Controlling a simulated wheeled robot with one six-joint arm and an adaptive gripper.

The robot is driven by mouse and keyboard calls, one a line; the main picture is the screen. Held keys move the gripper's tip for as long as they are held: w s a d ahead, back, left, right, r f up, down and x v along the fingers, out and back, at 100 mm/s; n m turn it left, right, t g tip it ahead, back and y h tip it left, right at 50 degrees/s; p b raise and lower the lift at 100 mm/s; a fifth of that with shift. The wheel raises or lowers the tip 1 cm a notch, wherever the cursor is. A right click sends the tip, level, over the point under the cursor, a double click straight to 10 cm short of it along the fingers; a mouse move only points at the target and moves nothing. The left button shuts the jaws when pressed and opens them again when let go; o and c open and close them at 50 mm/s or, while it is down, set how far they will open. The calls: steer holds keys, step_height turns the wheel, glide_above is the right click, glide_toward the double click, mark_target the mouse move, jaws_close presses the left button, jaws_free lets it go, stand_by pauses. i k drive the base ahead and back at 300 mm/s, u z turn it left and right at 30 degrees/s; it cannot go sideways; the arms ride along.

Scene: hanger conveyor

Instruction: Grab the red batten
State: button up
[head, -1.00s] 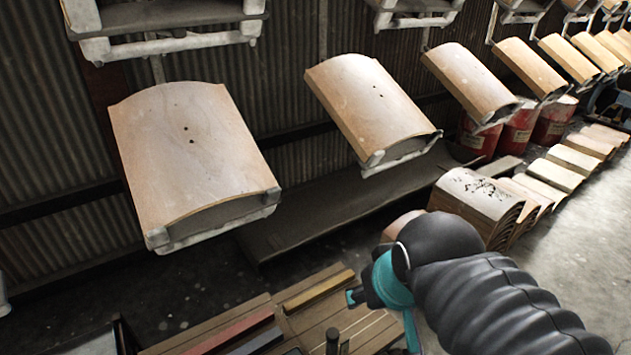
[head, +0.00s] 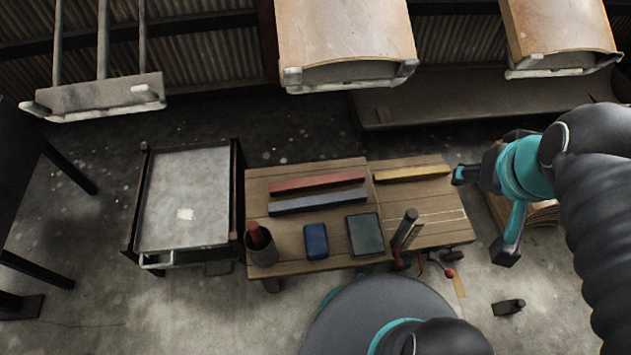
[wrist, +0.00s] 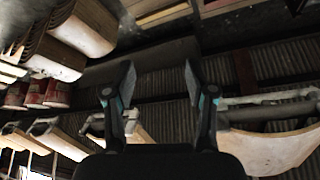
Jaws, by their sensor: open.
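The red batten (head: 317,184) lies flat near the back edge of the wooden bench, just left of its middle. A grey-blue batten (head: 317,201) lies right in front of it, and a yellow batten (head: 411,173) lies to its right. My gripper (head: 482,204) is open and empty, off the bench's right end, well apart from the red batten. In the wrist view the open fingers of my gripper (wrist: 159,85) have nothing between them. I cannot make out the red batten for sure in the wrist view.
The bench (head: 270,268) also bears a cup (head: 262,250), a blue box (head: 316,240), a dark green block (head: 365,235) and an upright dark cylinder. A metal cart (head: 187,205) stands left. Curved wooden panels (head: 345,30) hang on carriers behind the bench.

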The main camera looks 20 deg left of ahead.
mark_target(347, 179)
steer(key=k, duration=0.5)
steer(key=z, duration=2)
steer(key=k, duration=1.75)
steer(key=u, duration=2.6)
